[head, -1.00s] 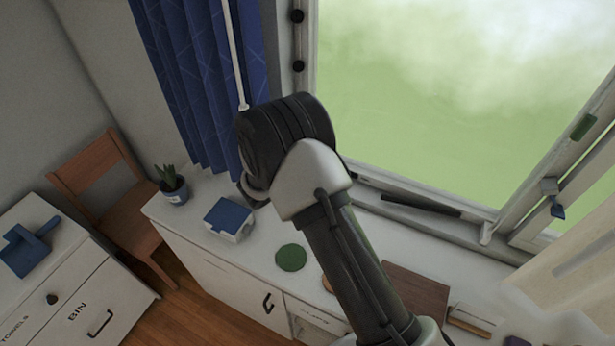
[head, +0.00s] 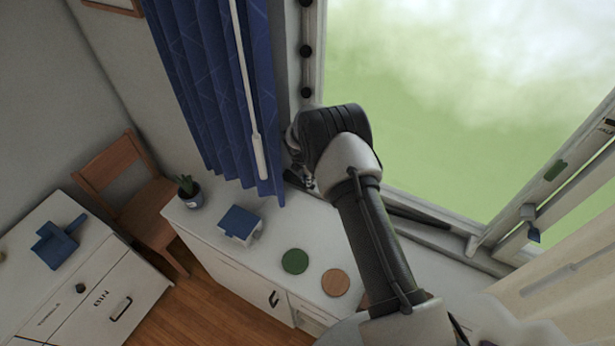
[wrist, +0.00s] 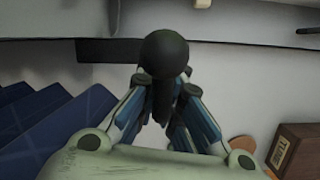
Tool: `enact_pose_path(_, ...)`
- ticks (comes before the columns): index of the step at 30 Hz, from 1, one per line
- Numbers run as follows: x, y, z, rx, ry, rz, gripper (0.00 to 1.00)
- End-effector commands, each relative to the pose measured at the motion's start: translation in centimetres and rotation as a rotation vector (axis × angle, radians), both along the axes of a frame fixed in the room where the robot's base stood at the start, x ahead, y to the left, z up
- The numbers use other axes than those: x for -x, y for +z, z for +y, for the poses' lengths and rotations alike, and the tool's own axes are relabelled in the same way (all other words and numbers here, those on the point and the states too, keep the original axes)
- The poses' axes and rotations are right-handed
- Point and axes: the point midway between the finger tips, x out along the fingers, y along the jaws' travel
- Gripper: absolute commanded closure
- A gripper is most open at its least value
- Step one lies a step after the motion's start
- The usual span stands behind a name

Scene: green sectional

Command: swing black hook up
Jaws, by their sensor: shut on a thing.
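My gripper (wrist: 163,88) is shut on the black hook, seen in the wrist view as a dark round knob (wrist: 165,52) with a dark stem running down between the blue-sided fingers. In the head view my gripper (head: 301,178) is at the lower left of the window frame, just right of the blue curtain. My wrist and forearm hide most of it there. The hook itself cannot be made out in the head view, and its mount is hidden in both views.
A blue curtain (head: 205,85) and its white rod (head: 247,90) hang close on the left. Black knobs (head: 305,51) sit on the window frame above. A potted plant (head: 189,192), a blue-topped box (head: 240,224), and green (head: 294,261) and brown (head: 335,283) discs stand on the counter below.

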Motion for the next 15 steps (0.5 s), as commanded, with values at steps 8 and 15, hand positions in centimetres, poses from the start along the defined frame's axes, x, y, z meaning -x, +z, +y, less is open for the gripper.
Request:
enact_pose_path(8,-1.4,-0.1,-0.9,-0.076,0.001,0.106,1.0)
enact_pose_path(15,-1.9,0.0,-1.3,-0.12,0.003,0.177,1.0)
